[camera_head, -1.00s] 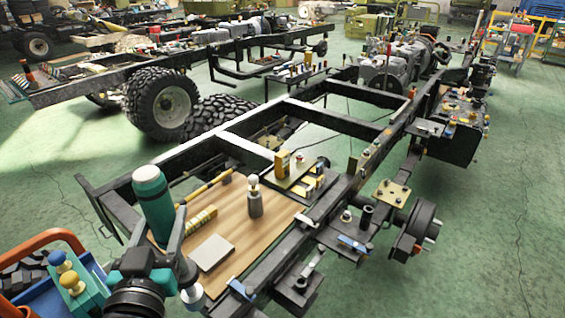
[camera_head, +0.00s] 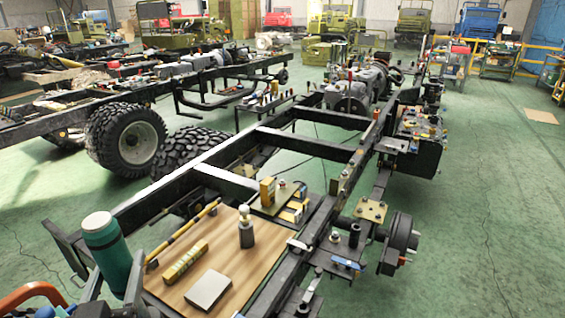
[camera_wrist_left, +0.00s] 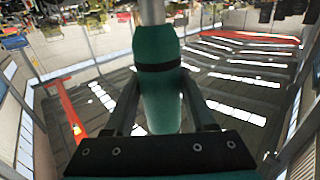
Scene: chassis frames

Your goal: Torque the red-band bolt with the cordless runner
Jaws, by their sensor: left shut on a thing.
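Bolts sit on plates along the chassis frame (camera_head: 272,288), but I cannot tell which has a red band. My right gripper is not in view.
A wooden board (camera_head: 262,258) across the frame holds a yellow block (camera_head: 185,262), a grey pad (camera_head: 208,290) and a white-topped bottle (camera_head: 246,232). A brass plate (camera_head: 370,211) sits by the right rail. A large tyre (camera_head: 125,138) stands behind.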

